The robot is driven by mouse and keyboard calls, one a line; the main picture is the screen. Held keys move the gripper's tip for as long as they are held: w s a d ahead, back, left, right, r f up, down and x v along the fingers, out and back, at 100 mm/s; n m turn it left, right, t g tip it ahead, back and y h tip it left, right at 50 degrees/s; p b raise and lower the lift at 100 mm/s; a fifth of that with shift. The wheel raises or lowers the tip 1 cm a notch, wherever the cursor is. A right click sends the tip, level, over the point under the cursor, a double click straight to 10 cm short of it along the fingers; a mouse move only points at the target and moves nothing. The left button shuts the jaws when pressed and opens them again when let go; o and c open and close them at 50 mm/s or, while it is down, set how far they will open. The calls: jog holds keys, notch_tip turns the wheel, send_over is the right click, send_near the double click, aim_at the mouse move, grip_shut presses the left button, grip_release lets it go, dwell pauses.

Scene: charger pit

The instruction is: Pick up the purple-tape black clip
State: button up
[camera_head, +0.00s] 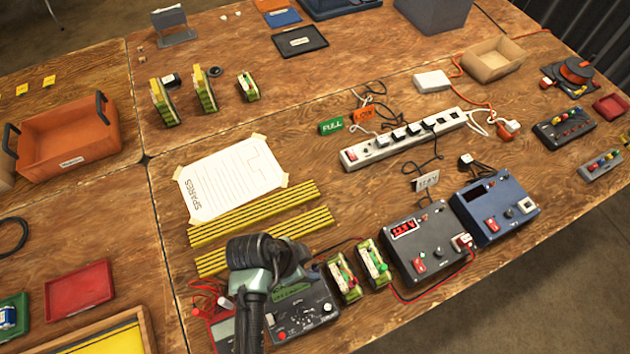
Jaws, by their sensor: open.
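My gripper (290,268) is at the end of my dark arm at the lower middle, over the near edge of the table. It is open; its fingers are small and partly hidden by the wrist. I cannot make out a black clip with purple tape; it may be hidden behind my arm. Below my gripper is a dark tester box (318,312) with a green display and knobs. To its right stand two battery packs (343,281) and (372,263) with green and yellow ends. Red leads (206,288) lie left of my arm beside a red-edged meter.
A grey charger (425,250) with a red display and a blue charger (495,208) stand right of the packs. Yellow striped strips (255,213) and a paper sheet (230,178) lie behind. A white power strip (405,138) with cables lies farther back.

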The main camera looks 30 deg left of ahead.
aim_at(313, 267)
jog(key=shift+p+x, duration=0.35)
jog(key=shift+x, duration=2.1)
jog(key=shift+a, duration=0.1)
grip_shut()
